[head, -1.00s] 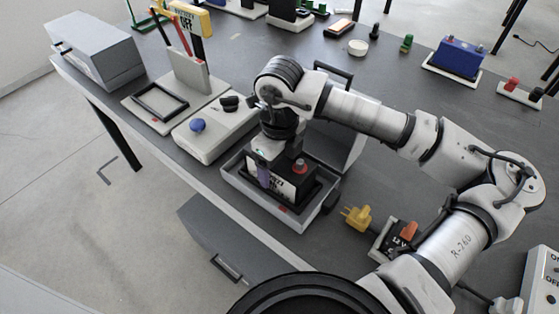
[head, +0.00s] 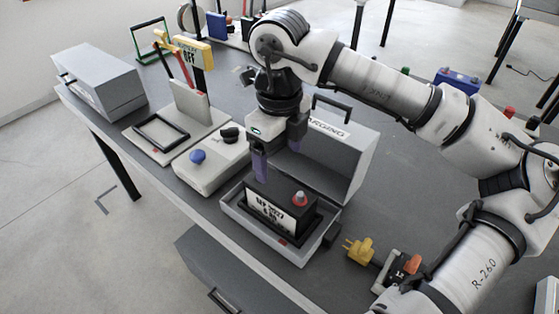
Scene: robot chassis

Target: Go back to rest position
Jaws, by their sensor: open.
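My gripper (head: 278,160) is open and empty, with its two purple-padded fingers pointing down. It hangs above an open grey case (head: 262,228) near the front edge of the table. Inside the case sits a black battery-like block (head: 285,200) with a red knob on top and a white label on its front. The fingers are apart from the block. The arm partly hides the raised lid (head: 340,160) of the case, which stands open behind it.
A grey box with a blue knob (head: 197,156) is left of the case. A stand with a black frame (head: 160,134) and a closed grey box (head: 98,80) are further left. A yellow plug (head: 360,250) and a small switch unit (head: 400,268) lie right. A blue battery (head: 458,84) is behind.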

